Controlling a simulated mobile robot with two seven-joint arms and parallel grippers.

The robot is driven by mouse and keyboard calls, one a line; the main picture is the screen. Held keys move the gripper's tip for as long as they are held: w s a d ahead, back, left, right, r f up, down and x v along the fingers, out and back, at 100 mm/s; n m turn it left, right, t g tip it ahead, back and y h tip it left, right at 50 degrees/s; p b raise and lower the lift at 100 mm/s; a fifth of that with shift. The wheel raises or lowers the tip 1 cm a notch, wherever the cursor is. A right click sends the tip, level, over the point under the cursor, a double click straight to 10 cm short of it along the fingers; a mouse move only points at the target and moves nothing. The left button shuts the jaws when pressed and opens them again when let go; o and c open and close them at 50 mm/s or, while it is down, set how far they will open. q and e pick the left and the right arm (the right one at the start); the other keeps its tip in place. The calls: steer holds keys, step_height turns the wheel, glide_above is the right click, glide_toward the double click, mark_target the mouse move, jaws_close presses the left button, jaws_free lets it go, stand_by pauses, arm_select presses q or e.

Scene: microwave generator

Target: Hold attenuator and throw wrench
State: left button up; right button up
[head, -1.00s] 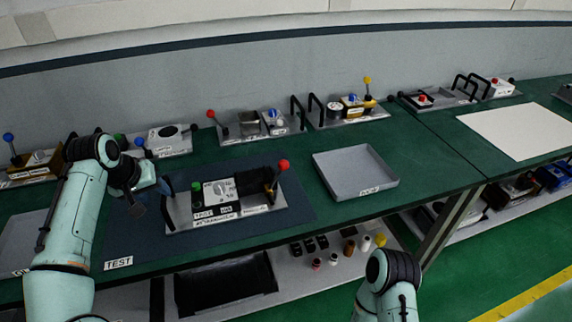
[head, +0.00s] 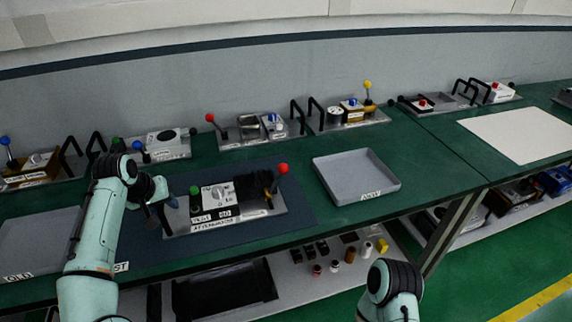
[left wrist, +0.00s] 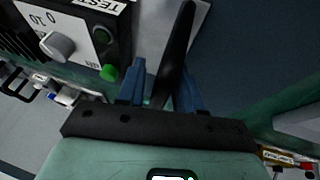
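The attenuator unit (head: 232,218) lies on the dark mat, with a labelled front, a white dial, a green knob (head: 195,191) and a red-balled lever (head: 283,169) at its right end. I take this lever for the wrench; it leans up and to the right. My left gripper (head: 166,203) is at the unit's left end. In the left wrist view, a black handle (left wrist: 176,52) runs between the two blue fingers of the left gripper (left wrist: 161,84). The fingers stand apart, with a gap showing beside the handle. My right gripper is out of view.
A grey tray (head: 335,187) stands right of the attenuator. Another tray (head: 40,240) lies at the left. Several lever units (head: 262,127) line the back of the green table. Free table (head: 420,160) shows right of the grey tray.

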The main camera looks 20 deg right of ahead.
arm_select(q)
jaws_close()
steer(key=shift+f, duration=0.1)
stand_by(0.3)
steer(key=shift+d+f, duration=0.1)
steer(key=shift+d, duration=0.1)
